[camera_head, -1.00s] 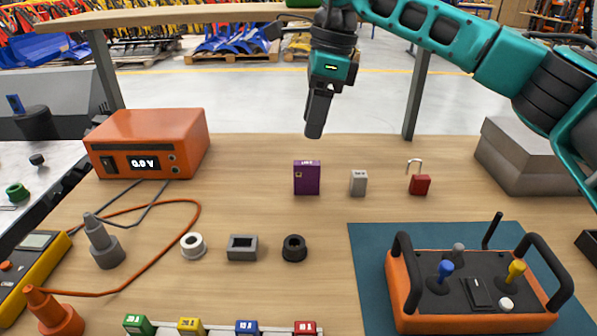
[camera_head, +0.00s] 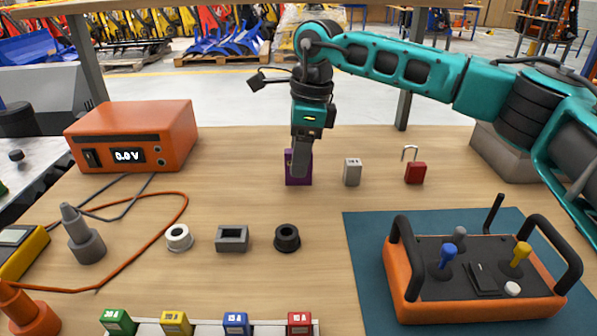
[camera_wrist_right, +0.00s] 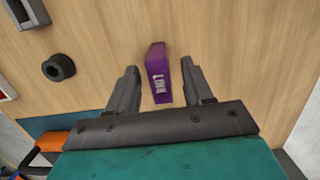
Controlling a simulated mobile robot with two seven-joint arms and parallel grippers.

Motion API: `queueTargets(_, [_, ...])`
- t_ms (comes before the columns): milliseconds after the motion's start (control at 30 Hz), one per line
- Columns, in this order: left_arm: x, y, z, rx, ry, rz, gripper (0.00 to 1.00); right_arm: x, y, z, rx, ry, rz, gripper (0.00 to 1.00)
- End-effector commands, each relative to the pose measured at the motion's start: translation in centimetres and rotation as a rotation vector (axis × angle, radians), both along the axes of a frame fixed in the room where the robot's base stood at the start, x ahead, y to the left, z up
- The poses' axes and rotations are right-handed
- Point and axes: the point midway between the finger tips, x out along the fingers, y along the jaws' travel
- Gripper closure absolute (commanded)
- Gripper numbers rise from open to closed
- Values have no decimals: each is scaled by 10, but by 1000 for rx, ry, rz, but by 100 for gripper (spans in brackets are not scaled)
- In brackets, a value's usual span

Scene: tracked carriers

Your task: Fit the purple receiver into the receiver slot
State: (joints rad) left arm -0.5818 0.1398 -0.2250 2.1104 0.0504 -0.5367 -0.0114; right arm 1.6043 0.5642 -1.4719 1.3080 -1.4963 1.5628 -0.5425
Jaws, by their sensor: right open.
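The purple receiver (camera_head: 293,178) stands upright on the wooden table in the head view, partly hidden behind my right gripper (camera_head: 300,168). In the right wrist view the receiver (camera_wrist_right: 159,75) lies between the two open fingers of my right gripper (camera_wrist_right: 160,70), with a visible gap on each side. A grey block with a rectangular opening (camera_head: 232,238), which looks like the receiver slot, sits nearer the front and left of the receiver; its opening looks empty. My left gripper is out of view.
A grey padlock-sized block (camera_head: 352,172) and a red padlock (camera_head: 415,172) stand right of the receiver. A white ring (camera_head: 179,238) and a black ring (camera_head: 287,238) flank the grey block. An orange controller (camera_head: 475,285) and an orange meter box (camera_head: 133,137) stand farther out.

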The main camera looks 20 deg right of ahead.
Motion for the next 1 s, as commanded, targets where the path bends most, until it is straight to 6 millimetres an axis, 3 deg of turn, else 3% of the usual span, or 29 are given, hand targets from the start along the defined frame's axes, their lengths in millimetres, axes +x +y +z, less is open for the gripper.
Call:
queueTargets(100, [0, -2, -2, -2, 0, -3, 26, 0, 2, -14, 0, 1, -1, 49])
queueTargets(300, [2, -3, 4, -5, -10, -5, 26, 1, 2, -13, 0, 0, -1, 49])
queueTargets(833, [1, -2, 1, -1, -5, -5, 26, 1, 2, -13, 0, 0, -1, 99])
queueTargets(1000, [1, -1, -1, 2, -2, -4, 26, 1, 2, -12, 1, 0, -1, 100])
